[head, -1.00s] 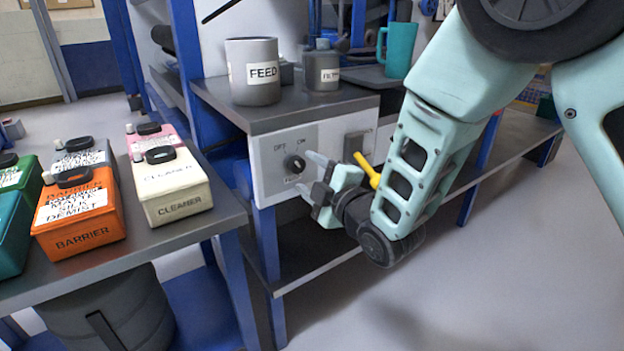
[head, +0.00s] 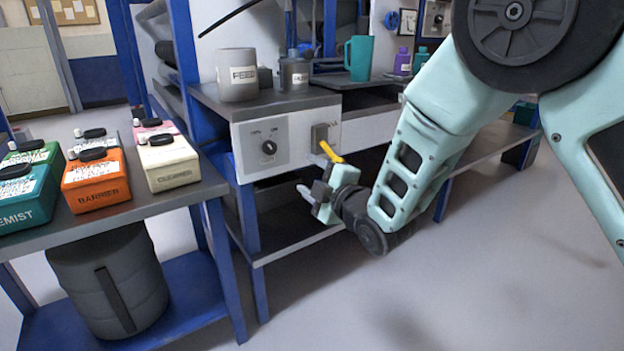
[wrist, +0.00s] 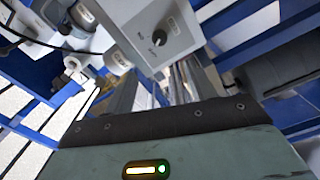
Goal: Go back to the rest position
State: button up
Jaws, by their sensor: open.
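My gripper (head: 304,191) is open and empty in the head view, in front of the workbench and below its control panel (head: 288,163). It is apart from the panel. The panel carries a round black knob (head: 269,147) at its left and a yellow lever (head: 331,152) at its right. In the wrist view the knob (wrist: 159,38) shows near the top, beyond my wrist housing.
A grey FEED container (head: 237,82), a smaller grey bottle (head: 294,74) and a teal mug (head: 358,58) stand on the bench. Several labelled canisters, including an orange BARRIER one (head: 96,181), stand on the left table (head: 160,208). The floor at right is clear.

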dwell(0.3)
jog(key=s+d+f+m+g+h, duration=0.1)
jog(key=s+d+m+g+h, duration=0.3)
jog(key=s, duration=0.8)
jog(key=s+d+f+m+g+h, duration=0.15)
jog(key=s+d+m+g, duration=0.4)
jog(key=s, duration=0.65)
jog(key=s+d+f+m+g+h, duration=0.1)
jog(key=s+d+m+g+h, duration=0.35)
jog(key=s, duration=0.75)
notch_tip(320, 180, up, 34)
jog(key=s+g+p, duration=0.1)
jog(key=p, duration=3.3)
jog(key=shift+r+n+y, duration=0.15)
jog(key=shift+n+y, duration=0.15)
jog(key=shift+n, duration=0.1)
jog(key=shift+s, duration=0.1)
